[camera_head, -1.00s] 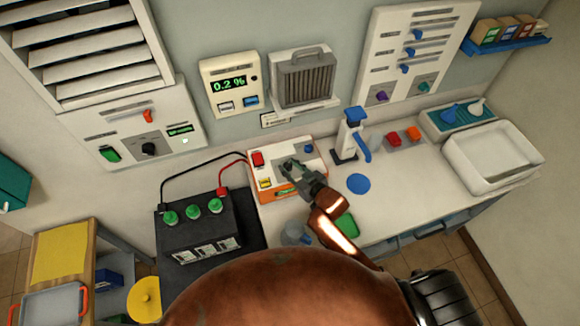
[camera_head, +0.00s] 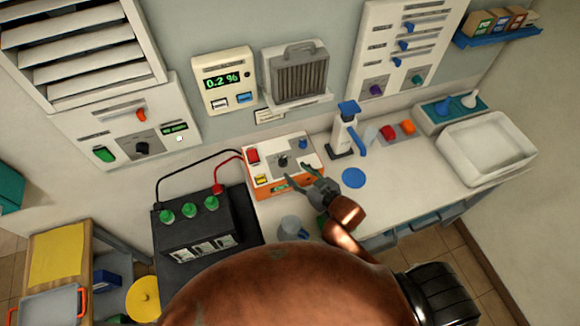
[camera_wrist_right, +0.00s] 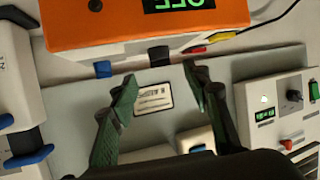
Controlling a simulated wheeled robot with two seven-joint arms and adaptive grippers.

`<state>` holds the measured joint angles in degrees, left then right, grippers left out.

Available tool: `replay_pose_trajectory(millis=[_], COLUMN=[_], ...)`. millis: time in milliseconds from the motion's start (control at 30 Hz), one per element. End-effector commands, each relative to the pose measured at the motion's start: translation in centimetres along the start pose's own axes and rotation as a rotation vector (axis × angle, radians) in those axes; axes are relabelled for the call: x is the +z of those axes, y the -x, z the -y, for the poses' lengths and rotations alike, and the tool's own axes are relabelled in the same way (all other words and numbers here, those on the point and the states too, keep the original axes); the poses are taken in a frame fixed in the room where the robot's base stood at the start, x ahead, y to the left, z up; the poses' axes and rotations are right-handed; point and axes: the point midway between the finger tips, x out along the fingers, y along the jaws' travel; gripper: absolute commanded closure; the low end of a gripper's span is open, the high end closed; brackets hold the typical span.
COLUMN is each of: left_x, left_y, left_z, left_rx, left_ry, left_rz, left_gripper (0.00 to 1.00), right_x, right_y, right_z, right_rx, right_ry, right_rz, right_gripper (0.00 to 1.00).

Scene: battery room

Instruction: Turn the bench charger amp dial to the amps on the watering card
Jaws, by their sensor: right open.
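The bench charger (camera_head: 262,170) has a white top and an orange front, and sits on the counter. Its black amp dial (camera_head: 283,160) is uncovered in the head view, with a blue knob (camera_head: 303,144) to its right; the dial's setting is too small to read. My right gripper (camera_head: 298,177) is open and empty, just in front of the dial and apart from it. The right wrist view shows its open fingers (camera_wrist_right: 158,97) and the charger's orange front (camera_wrist_right: 90,25) with a partly cut-off green display. I cannot identify the watering card. My left gripper is out of view.
A black battery (camera_head: 207,245) with green caps stands left of the charger, joined by red and black cables. A white-and-blue bottle-like item (camera_head: 346,132) and a blue disc (camera_head: 354,178) are to its right. A clear jug (camera_head: 292,228) stands in front.

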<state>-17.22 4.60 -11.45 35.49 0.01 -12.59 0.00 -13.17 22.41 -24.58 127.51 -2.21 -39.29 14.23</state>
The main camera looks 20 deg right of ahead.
Motion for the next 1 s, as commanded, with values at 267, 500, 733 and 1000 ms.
replay_pose_trajectory(millis=[267, 500, 733, 1000], left_x=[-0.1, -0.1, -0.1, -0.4], left_y=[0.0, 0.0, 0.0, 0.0], left_z=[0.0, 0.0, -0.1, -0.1], left_rx=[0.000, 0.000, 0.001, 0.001], left_ry=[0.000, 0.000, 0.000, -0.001], left_rz=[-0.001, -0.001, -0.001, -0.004], left_gripper=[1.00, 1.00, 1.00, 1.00], right_x=[0.0, 0.0, 0.0, 0.0], right_y=[3.3, 3.5, 3.5, 3.5], right_z=[0.0, 0.0, 0.0, 0.0], right_rx=[0.000, 0.000, 0.000, 0.000], right_ry=[0.000, 0.000, 0.000, 0.000], right_rz=[0.001, 0.000, 0.000, 0.000], right_gripper=[0.56, 0.56, 0.56, 0.56])
